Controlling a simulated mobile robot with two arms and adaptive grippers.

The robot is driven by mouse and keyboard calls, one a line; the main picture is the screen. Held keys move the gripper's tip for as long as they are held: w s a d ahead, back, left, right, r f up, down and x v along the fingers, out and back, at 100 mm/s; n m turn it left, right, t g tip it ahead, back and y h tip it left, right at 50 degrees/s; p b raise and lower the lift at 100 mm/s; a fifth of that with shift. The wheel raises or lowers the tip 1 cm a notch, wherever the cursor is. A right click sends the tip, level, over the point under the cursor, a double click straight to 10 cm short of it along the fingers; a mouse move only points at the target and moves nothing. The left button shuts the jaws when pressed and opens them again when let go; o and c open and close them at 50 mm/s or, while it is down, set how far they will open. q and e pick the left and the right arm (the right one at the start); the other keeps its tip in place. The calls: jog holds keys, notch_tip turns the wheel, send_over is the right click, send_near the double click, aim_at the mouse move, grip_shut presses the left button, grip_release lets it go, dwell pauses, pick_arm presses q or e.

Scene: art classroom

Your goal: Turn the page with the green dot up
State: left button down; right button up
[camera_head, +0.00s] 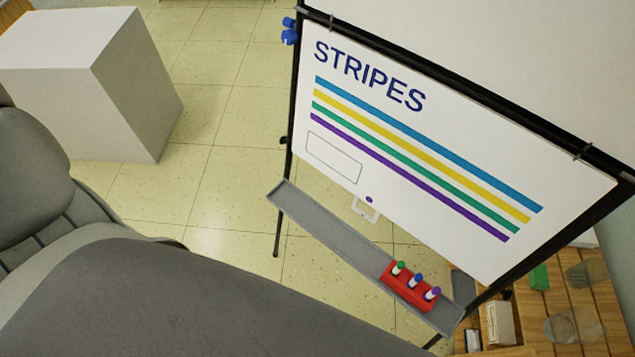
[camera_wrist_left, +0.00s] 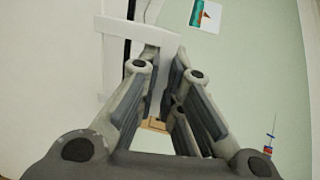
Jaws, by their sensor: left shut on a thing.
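The flip chart's showing page (camera_head: 330,120) is headed STRIPES, with blue, yellow, green and purple stripes and an empty box at lower left. A purple dot (camera_head: 369,199) sits at its bottom edge, just above a white loop handle (camera_head: 365,210). I see no green dot. My left gripper (camera_wrist_left: 163,58) shows only in the left wrist view. Its fingers are shut on a white handle-like strip (camera_wrist_left: 155,36) beside a white surface. I cannot tell which page this strip belongs to. My right gripper is in neither view.
A grey ledge (camera_head: 325,226) runs below the page, with a red marker holder (camera_head: 408,287) on it. A wooden shelf (camera_head: 560,297) with small items stands at lower right. A white block (camera_head: 75,95) stands at left, with clear floor between.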

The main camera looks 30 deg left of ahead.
pick_arm(q)
jog(key=shift+d+r+x, duration=0.1)
jog(key=shift+r+x, duration=0.1)
jog(key=shift+x, duration=0.8)
jog(key=shift+d+r+x, duration=0.1)
jog(key=shift+r+x, duration=0.1)
jog(key=shift+x, duration=0.8)
jog(key=shift+r+x, duration=0.2)
jog(key=shift+x, duration=0.8)
jog(key=c, duration=2.2)
grip_release()
jog(key=shift+w, duration=0.3)
jog(key=shift+o, duration=0.7)
jog(key=shift+r, duration=0.15)
jog(key=shift+w, duration=0.15)
jog(key=o, duration=0.4)
jog(key=shift+w+f, duration=0.15)
jog(key=shift+f, duration=0.05)
jog(key=shift+o, duration=0.5)
jog(key=shift+w+d+f, duration=0.25)
jog(key=shift+w+d, duration=0.05)
jog(key=shift+w, duration=0.05)
jog(key=shift+s, duration=0.1)
